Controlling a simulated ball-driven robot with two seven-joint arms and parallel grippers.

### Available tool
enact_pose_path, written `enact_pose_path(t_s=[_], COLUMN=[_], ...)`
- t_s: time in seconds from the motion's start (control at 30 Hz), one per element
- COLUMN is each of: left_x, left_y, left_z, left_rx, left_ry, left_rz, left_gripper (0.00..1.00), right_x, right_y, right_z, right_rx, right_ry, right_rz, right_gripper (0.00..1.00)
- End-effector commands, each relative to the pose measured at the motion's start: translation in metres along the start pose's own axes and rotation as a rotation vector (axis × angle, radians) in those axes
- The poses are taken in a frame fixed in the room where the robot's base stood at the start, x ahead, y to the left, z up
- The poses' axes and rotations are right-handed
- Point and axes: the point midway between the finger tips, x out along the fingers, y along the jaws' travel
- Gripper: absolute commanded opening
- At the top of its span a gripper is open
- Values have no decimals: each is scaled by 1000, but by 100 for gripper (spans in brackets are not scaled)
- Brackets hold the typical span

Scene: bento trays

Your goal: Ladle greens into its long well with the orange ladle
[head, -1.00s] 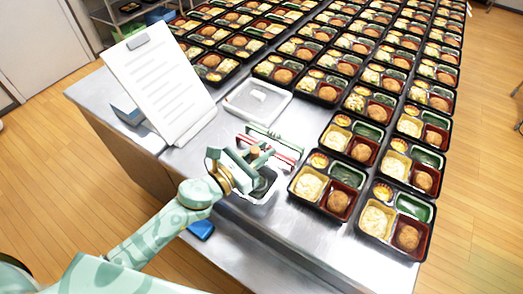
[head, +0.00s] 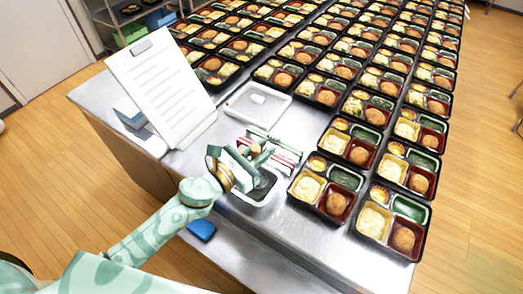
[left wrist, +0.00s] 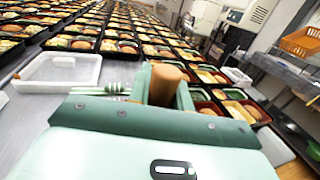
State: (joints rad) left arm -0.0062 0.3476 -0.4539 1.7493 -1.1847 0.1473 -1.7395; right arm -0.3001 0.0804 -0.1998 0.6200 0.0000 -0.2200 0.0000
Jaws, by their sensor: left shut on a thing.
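My left gripper (head: 246,161) is shut on the ladle's orange-brown handle (left wrist: 165,82), whose upper end stands up between the fingers in the left wrist view. The ladle's bowl is hidden. The gripper is at the left rim of a small pale tub (head: 262,202) with dark green contents, partly over it. The nearest bento trays, such as the front right one (head: 362,240), hold rice, a brown round piece and a small yellow cup. Their green long wells (head: 410,208) look empty. Another empty long well (head: 346,177) is in the tray right of the tub. My right gripper is not in view.
Red and green-white tongs or utensils (head: 284,152) lie just behind the tub. A white shallow tray (head: 257,122) stands farther back. A clipboard with a sheet (head: 160,85) leans at the left. Rows of bento trays fill the table's right and back.

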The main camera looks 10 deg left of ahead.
Motion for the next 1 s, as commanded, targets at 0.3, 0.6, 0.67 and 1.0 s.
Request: enact_pose_path(t_s=[0.3,0.6,0.67,1.0], left_x=[0,0,0,-14], left_y=[0,0,0,0], left_z=[46,68,67,62], left_rx=[2,0,0,4], left_ry=[-2,-1,-1,1], left_rz=[1,0,0,64], left_gripper=[0,0,0,0], right_x=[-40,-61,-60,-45], right_y=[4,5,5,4], right_z=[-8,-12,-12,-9], right_rx=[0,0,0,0], right_ry=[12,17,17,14], right_rz=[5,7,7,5], right_gripper=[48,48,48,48])
